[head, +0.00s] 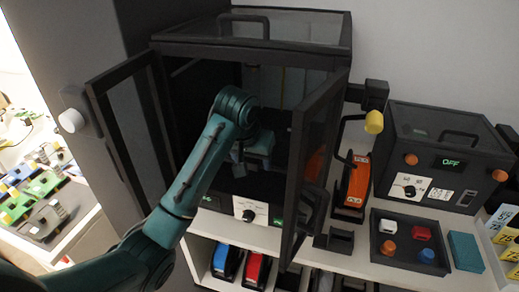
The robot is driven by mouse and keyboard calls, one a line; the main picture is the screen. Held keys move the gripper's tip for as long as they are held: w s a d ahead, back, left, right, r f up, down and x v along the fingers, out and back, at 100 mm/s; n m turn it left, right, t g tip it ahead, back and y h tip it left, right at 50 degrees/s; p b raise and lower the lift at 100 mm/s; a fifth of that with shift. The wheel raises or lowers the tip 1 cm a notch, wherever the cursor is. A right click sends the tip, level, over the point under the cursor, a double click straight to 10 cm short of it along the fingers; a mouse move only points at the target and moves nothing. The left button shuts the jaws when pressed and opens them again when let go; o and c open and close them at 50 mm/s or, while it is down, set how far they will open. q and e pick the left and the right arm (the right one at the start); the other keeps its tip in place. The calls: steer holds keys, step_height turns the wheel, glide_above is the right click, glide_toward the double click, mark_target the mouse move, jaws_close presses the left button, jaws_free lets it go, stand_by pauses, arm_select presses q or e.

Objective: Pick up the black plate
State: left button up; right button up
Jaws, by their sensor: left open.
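My left arm comes in from the lower left and reaches between the open doors of a dark glass-walled cabinet (190,45). My left gripper (241,168) is inside the cabinet, pointing down and open, with its fingertips small and dark against the interior. I cannot make out a separate black plate there; the cabinet's inside is dark and partly hidden by my arm. A shallow black tray (408,268) on the white counter to the right bears white, red, orange and blue pieces. My right gripper is not in view.
The cabinet's left door (128,125) and right door (312,150) stand open beside my arm. An orange device (354,182) and a dark box reading OFF (440,120) stand to the right. A teal block (465,251) lies beside the tray.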

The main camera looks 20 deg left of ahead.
arm_select(q)
steer(key=shift+s, duration=0.1)
steer(key=c, duration=1.2)
jaws_close()
steer(key=shift+r, duration=0.15)
